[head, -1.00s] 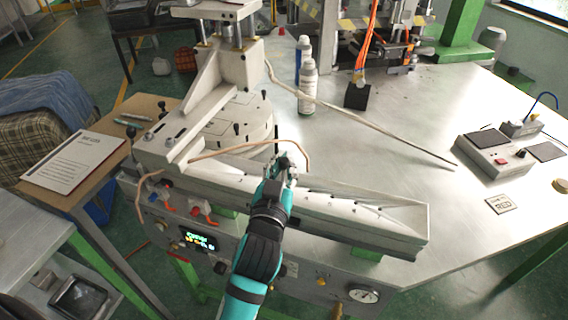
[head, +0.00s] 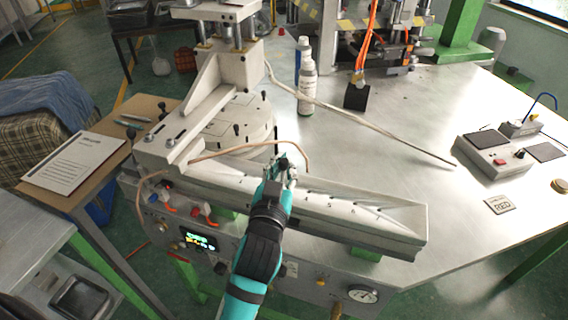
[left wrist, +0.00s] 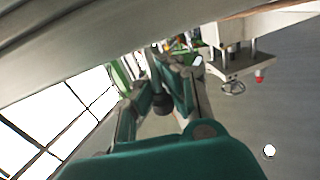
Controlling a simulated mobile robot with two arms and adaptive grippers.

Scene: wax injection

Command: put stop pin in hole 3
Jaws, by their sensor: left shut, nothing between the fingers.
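My left gripper (head: 287,170) is over the middle of the long pale rail (head: 360,222) in the head view. It is shut, with nothing seen held in it. A dark knob (head: 283,161) shows right at its fingertips; a dark knob also shows between the finger links in the left wrist view (left wrist: 161,102). I cannot tell whether it is the stop pin. A thin dark upright piece (head: 276,149) stands just left of the fingertips. Small dark marks, perhaps holes, run along the rail right of the gripper; the gripper hides part of the rail. My right gripper is out of view.
A round plate (head: 240,122) with black-knobbed pins lies behind left. A white bottle (head: 307,78) and a long rod (head: 385,132) are further back. The metal tabletop (head: 400,165) at right is largely clear.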

